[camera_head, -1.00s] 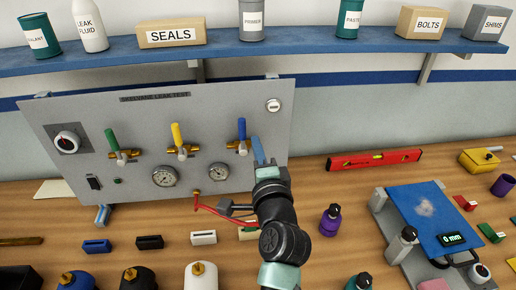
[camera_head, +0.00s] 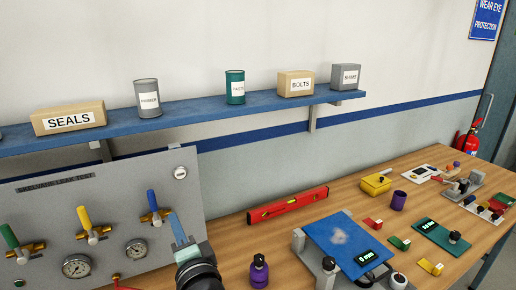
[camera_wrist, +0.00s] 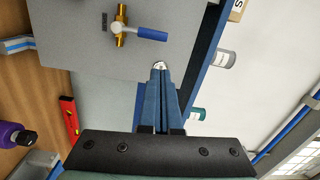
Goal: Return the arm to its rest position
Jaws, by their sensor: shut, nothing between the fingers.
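My gripper (camera_head: 178,230) is at the lower left of the head view, in front of the right part of the grey valve panel (camera_head: 110,205). Its two blue fingers are together with nothing between them. In the wrist view the shut fingers (camera_wrist: 160,72) point at the panel (camera_wrist: 85,25). The blue-handled valve (camera_head: 154,208) is close beside the fingertips in the head view. In the wrist view this valve (camera_wrist: 148,33) appears beyond the tips, with a gap between. Most of my arm is out of the picture.
A blue shelf (camera_head: 200,110) with boxes and cans runs above the panel. A red extinguisher (camera_head: 467,142) is at far right.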

